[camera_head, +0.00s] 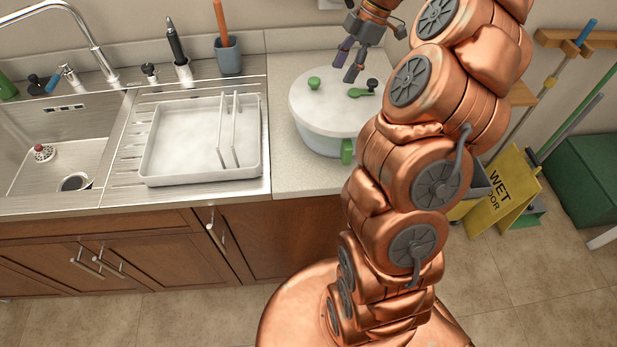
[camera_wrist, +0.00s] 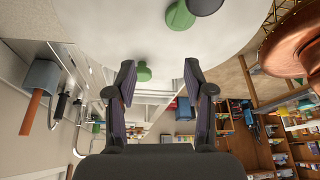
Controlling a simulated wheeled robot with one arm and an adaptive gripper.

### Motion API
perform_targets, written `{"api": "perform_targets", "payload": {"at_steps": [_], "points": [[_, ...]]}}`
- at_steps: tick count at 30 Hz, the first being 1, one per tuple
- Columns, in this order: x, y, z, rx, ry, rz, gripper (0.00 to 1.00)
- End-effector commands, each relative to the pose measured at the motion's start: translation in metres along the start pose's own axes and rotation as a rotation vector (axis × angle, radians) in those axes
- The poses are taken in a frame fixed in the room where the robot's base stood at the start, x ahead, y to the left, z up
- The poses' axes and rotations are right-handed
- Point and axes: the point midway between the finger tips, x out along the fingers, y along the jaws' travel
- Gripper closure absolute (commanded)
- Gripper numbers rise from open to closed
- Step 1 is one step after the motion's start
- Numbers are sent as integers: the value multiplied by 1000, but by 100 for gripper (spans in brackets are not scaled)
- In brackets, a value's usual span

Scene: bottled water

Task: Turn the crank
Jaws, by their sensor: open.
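A salad spinner with a white lid (camera_head: 318,108) and a pale bowl stands on the counter; the lid also shows in the wrist view (camera_wrist: 100,25). On the lid, a green crank (camera_head: 358,92) carries a dark knob (camera_head: 372,83). In the wrist view the crank (camera_wrist: 181,15) and dark knob (camera_wrist: 205,4) are at the top edge. A separate green button (camera_head: 314,83) sits on the lid's left. My gripper (camera_head: 346,68) is open and empty, above the lid's back part, up and left of the crank in the head view. Contact cannot be told.
A white dish rack (camera_head: 165,181) and a sink (camera_head: 60,150) lie to the left. A green bowl handle (camera_head: 347,152) sticks out in front. A yellow wet-floor sign (camera_head: 497,190) stands right.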

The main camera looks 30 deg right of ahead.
Motion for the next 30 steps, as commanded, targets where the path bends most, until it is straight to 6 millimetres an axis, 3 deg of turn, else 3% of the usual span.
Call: {"api": "perform_targets", "payload": {"at_steps": [16,30], "points": [[-46,1,0,2,-1,3,47],[-62,-2,-6,8,-1,-2,47]]}}
